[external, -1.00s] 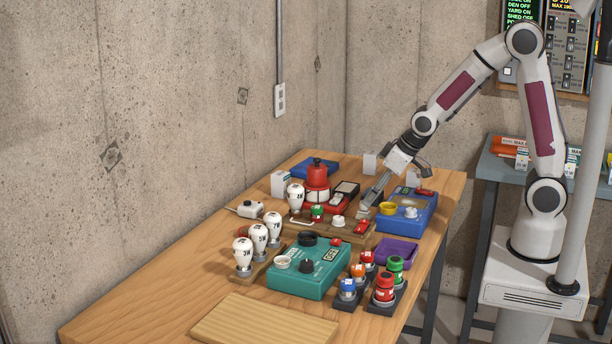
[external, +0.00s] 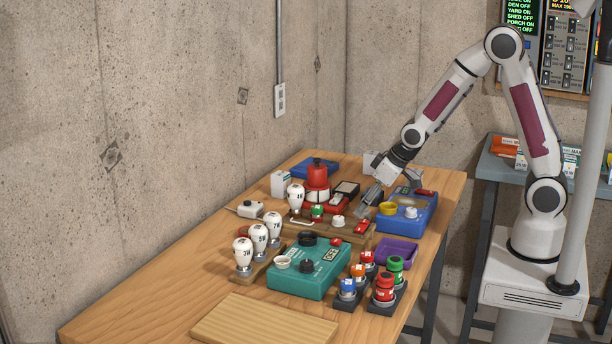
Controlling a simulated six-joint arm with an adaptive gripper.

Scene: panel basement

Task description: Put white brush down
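My gripper (external: 386,192) hangs low over the far part of the wooden table, between the red stacked device and the blue box. Its grey parts reach down close to the things there. It is too small and partly hidden to tell whether the fingers are open or shut, or whether they hold anything. I cannot make out a white brush for certain; it may be hidden by the gripper or too small to tell.
A blue box (external: 408,219) and purple tray (external: 397,252) stand right of centre. A red stacked device (external: 317,182), white bulbs (external: 243,256), a teal box (external: 310,270) and coloured knobs crowd the middle. A wooden board (external: 265,322) lies in front; the table's left front is clear.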

